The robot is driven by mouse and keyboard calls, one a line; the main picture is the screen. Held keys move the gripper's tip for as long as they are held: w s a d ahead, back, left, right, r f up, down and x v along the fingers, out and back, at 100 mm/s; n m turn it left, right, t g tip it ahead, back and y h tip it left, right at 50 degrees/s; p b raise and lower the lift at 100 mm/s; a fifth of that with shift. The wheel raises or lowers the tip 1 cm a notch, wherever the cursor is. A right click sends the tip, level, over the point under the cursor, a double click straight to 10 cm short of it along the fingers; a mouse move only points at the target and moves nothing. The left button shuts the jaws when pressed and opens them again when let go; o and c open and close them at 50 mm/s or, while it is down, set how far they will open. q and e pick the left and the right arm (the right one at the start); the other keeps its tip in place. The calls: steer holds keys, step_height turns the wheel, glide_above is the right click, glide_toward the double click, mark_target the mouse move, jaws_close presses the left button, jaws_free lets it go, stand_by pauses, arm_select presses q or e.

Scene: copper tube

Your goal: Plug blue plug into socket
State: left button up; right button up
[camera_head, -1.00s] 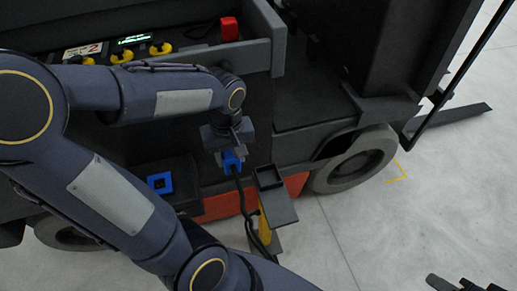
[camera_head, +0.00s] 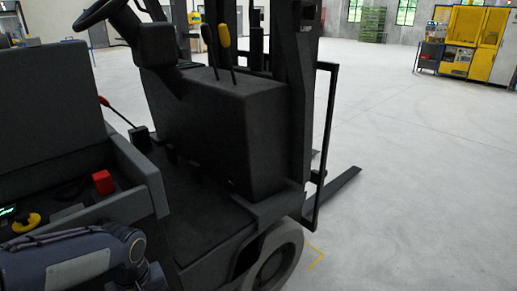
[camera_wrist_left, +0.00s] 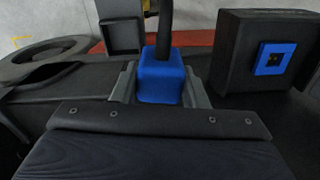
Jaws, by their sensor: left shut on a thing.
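The blue plug (camera_wrist_left: 161,78) is held between the grey fingers of my left gripper (camera_wrist_left: 160,88) in the left wrist view, with its dark cable rising from it. The gripper is shut on the plug. The blue socket (camera_wrist_left: 275,59) sits on the face of a dark box to the right of the plug in that view, apart from it. In the head view, part of my left arm shows at the lower left; the left gripper, plug and socket are out of that frame. My right gripper is in neither current view.
A dark open holder (camera_wrist_left: 122,36) stands beside the plug. Open floor (camera_head: 420,170) lies to the right.

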arm_select(q)
steer(key=w+d+f+m+p, duration=0.4)
steer(key=w+d+m, duration=0.4)
steer(key=w, duration=0.3)
steer(key=shift+w+f+p, duration=0.15)
steer(key=shift+f+p, duration=0.15)
steer(key=shift+p, duration=0.35)
